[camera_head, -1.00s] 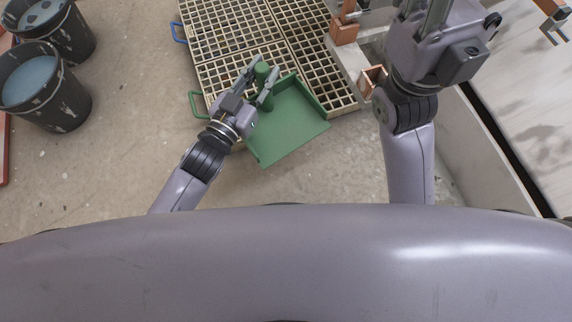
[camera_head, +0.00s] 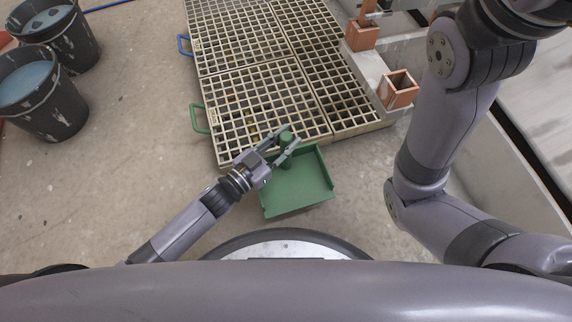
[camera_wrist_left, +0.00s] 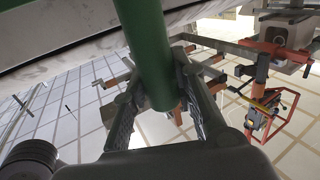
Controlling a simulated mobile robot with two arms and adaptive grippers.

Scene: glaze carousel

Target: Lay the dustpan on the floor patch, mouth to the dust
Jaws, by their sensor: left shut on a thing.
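The green dustpan (camera_head: 297,188) shows in the head view in front of the near edge of the slatted grate, its flat pan toward my base. My left gripper (camera_head: 285,150) is shut on the dustpan's upright green handle (camera_head: 286,137). In the left wrist view the handle (camera_wrist_left: 146,45) runs between the two fingers (camera_wrist_left: 158,100). I cannot tell whether the pan touches the floor. No dust is clearly visible. My right arm reaches up the right side, and its gripper is out of the picture.
The cream grates (camera_head: 262,105) lie on the concrete floor, with a green loop handle (camera_head: 199,118) and a blue one (camera_head: 184,45) at their left. Two dark buckets (camera_head: 42,105) stand at left. Terracotta blocks (camera_head: 398,91) sit on a ledge at right. Floor at left centre is clear.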

